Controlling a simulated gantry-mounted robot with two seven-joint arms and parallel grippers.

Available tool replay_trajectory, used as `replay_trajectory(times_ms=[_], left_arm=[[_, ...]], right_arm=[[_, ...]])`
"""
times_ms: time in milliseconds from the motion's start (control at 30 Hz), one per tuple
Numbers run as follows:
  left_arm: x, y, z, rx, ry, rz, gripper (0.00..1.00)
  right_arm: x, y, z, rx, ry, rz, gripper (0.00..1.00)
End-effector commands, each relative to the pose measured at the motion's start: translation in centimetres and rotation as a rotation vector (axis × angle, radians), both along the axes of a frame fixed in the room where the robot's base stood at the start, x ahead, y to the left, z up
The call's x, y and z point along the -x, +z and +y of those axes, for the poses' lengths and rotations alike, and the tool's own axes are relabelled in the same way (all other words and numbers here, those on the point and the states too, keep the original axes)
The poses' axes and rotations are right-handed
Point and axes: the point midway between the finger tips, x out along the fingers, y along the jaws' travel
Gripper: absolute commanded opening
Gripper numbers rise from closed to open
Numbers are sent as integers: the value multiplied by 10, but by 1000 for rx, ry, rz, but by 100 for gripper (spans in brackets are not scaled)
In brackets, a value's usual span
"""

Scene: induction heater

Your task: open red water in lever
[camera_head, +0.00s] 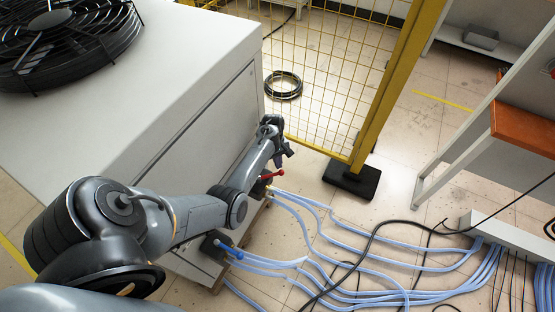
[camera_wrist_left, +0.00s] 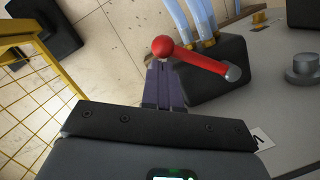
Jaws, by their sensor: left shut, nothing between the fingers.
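The red lever (camera_head: 270,175) sticks out from the side of the white cabinet (camera_head: 215,112), near its low far corner. In the left wrist view the red lever (camera_wrist_left: 195,58) has a round ball end and lies slanted across a dark block (camera_wrist_left: 215,78). My left gripper (camera_head: 284,155) is just beyond the lever in the head view. In the left wrist view its fingers (camera_wrist_left: 162,68) are together and empty, with the tips right by the ball end. I cannot tell whether they touch it. My right gripper is out of view.
A blue lever (camera_head: 228,249) sits nearer on the same cabinet side. Light blue hoses (camera_head: 345,250) run over the floor to the right. A yellow mesh fence (camera_head: 325,75) with a post on a black foot (camera_head: 351,179) stands beyond the gripper.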

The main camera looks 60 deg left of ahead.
Motion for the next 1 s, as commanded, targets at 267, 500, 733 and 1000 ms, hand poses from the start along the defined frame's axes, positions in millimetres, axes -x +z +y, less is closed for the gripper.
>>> replay_trajectory(times_ms=[267, 500, 733, 1000], left_arm=[[0, -1, 0, 0, 0, 0, 0], [0, 1, -2, 0, -18, 0, 0], [-1, 1, -6, 0, -66, 0, 0], [0, 1, -11, 1, -114, 2, 0]], right_arm=[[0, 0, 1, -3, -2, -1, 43], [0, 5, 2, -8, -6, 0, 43], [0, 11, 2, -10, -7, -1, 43], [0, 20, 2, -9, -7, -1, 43]])
